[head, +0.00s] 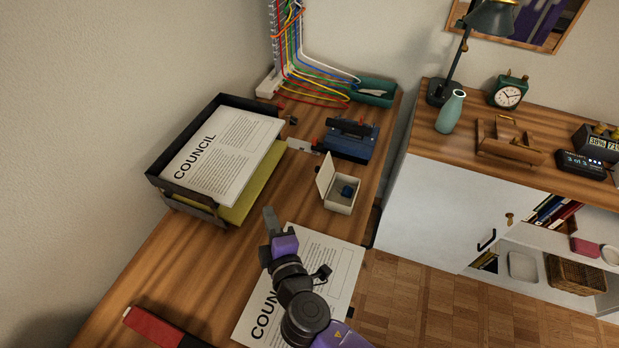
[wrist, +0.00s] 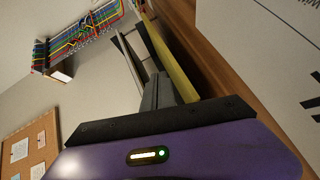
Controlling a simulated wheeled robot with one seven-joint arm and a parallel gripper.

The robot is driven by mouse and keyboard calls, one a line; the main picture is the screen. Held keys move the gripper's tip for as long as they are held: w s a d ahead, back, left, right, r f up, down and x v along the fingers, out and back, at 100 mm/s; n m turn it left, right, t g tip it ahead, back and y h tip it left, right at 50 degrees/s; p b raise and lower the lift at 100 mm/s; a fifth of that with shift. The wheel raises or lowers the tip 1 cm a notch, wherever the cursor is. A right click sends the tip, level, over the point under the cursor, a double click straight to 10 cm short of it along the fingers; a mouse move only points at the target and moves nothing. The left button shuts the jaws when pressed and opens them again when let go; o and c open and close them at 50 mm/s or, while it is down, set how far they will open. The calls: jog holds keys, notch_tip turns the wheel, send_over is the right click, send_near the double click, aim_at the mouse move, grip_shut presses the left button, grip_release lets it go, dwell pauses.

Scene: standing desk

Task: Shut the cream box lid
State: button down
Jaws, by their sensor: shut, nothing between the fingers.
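The cream box (head: 342,196) stands on the wooden desk, right of its middle in the head view. Its lid (head: 325,177) is open and stands up on the left side. A small dark blue object (head: 347,191) lies inside the box. My gripper (head: 268,210) is shut and empty, above the desk to the lower left of the box and apart from it. Its dark fingers also show in the wrist view (wrist: 162,82). The box does not show clearly in the wrist view.
A black paper tray (head: 182,203) with papers stands left of my gripper. A printed sheet (head: 330,258) lies under my arm. A blue hole punch (head: 350,140) and a green tray (head: 375,93) sit behind the box. A red object (head: 152,328) lies at the front left.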

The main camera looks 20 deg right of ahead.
aim_at(322, 175)
jog(key=shift+w+d+r+h, duration=0.1)
jog(key=shift+w+d+h, duration=0.15)
jog(key=shift+w+h, duration=0.25)
jog(key=shift+w+d+h, duration=0.25)
jog(key=shift+w+h, duration=0.2)
jog(key=shift+h, duration=0.05)
jog(key=d+h, duration=0.2)
jog(key=d, duration=0.1)
jog(key=s+d+h, duration=0.1)
jog(key=d, duration=0.1)
jog(key=shift+d+n+h, duration=0.15)
jog(key=shift+n+h, duration=0.15)
jog(key=x, duration=1)
jog(key=shift+w+d+p, duration=0.1)
jog(key=shift+p, duration=0.25)
jog(key=shift+s+d+r+p, duration=0.3)
jog(key=shift+s+d+p, duration=0.5)
jog(key=shift+s, duration=0.2)
jog(key=shift+s+d, duration=0.5)
jog(key=shift+d, duration=0.05)
jog(key=shift+d+f+b, duration=0.1)
jog(key=shift+b, duration=0.35)
